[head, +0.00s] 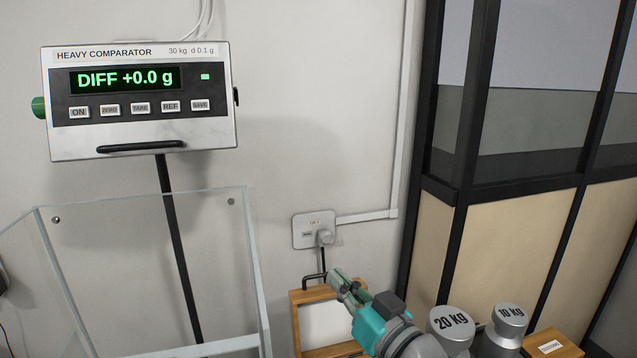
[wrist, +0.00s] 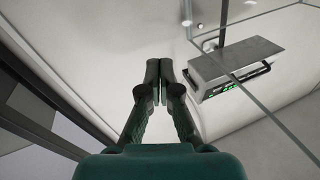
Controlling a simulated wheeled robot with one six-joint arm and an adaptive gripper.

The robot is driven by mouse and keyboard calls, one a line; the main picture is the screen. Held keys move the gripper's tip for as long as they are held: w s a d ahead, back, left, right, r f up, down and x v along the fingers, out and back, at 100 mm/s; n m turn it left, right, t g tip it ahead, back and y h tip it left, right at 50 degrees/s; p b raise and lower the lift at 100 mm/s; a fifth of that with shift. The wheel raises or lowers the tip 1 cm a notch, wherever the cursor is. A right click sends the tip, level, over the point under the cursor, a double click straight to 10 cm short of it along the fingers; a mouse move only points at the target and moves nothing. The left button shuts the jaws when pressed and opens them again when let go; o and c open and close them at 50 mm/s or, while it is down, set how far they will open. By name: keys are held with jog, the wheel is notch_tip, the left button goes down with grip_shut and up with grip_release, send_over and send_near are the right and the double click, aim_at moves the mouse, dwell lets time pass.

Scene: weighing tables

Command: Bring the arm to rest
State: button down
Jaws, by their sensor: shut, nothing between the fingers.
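My gripper (wrist: 159,82) shows in the wrist view with its two dark fingers together, shut and empty, pointing toward the white wall. In the head view my teal arm end (head: 370,325) is at the bottom, right of centre, in front of a wooden-framed box. The gripper tips there are small and point up and left, apart from the display unit. The rest of my arm is cut off by the bottom edge.
The heavy comparator display (head: 140,100) reads DIFF +0.0 g. A clear-walled enclosure (head: 150,270) stands below it. A 20 kg weight (head: 451,322) and a 10 kg weight (head: 509,316) stand right of my arm. A dark-framed partition (head: 450,190) rises behind them.

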jog(key=s+d+f+m+h, duration=0.3)
jog(key=s+d+f+h, duration=0.15)
jog(key=s+f, duration=0.65)
jog(key=s+d+f+m+h, duration=0.25)
jog(key=s+d+f, duration=0.4)
jog(key=f, duration=0.85)
jog(key=s+d+f+h, duration=0.1)
jog(key=s+d, duration=0.1)
jog(key=s, duration=1.1)
jog(key=s+d+f+g+h, duration=0.1)
jog(key=s+f+h, duration=0.1)
jog(key=s, duration=1.2)
jog(key=shift+d+n, duration=0.4)
jog(key=shift+n, duration=0.05)
jog(key=shift+s, duration=0.1)
